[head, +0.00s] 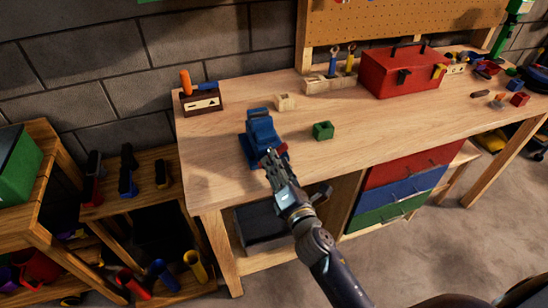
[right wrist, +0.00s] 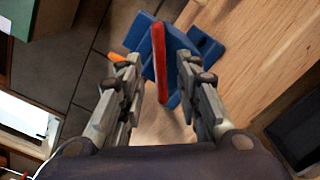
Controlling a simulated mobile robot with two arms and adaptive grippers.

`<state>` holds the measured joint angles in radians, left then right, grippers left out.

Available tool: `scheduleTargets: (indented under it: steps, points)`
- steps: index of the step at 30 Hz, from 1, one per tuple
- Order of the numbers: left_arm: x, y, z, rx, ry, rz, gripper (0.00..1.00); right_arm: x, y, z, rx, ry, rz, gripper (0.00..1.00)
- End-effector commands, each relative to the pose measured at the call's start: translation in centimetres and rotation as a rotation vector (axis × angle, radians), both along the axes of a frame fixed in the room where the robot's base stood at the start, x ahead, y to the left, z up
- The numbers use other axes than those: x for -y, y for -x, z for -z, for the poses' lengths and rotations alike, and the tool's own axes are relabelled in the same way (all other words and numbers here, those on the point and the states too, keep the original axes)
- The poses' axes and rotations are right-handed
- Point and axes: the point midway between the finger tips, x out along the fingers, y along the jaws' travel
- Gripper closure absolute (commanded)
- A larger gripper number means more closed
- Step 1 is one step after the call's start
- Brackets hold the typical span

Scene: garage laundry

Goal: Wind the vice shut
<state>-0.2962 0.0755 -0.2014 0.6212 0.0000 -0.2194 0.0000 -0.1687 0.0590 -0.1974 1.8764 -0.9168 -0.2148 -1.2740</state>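The blue vice (head: 259,135) stands on the wooden workbench (head: 225,140) near its front left part. A red bar (right wrist: 159,62) on the front of the vice shows in the right wrist view, in front of its blue body (right wrist: 190,42). My right gripper (head: 272,156) is at the front of the vice. In the right wrist view its two fingers (right wrist: 168,88) are spread apart, with the lower end of the red bar between them. A gap shows on each side, so it is not closed on the bar. My left gripper is not in view.
A green block (head: 323,131) and a pale wooden block (head: 285,102) lie close to the vice. A wooden holder (head: 202,102) with an orange-handled tool stands at the back left. A red toolbox (head: 402,72) stands at the back right. Coloured drawers (head: 398,192) are below the bench top.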

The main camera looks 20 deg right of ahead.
Motion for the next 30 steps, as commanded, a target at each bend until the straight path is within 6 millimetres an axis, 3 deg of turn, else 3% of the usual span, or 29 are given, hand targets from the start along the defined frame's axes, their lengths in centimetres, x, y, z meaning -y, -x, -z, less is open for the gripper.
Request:
scheduleTargets:
  steps: [6, 16, 20, 30]
  points:
    - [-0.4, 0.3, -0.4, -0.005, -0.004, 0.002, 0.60, -0.1, -2.0, 0.0, 0.000, -0.002, 0.000, 0.68]
    - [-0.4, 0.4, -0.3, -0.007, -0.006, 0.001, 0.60, -0.1, -2.3, 0.1, -0.001, -0.002, 0.000, 0.68]
    - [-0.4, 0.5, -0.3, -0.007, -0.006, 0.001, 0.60, -0.1, -2.3, 0.1, -0.001, -0.002, 0.000, 0.98]
    - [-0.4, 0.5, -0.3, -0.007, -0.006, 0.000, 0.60, -0.1, -2.3, 0.0, -0.001, -0.011, 0.001, 1.00]
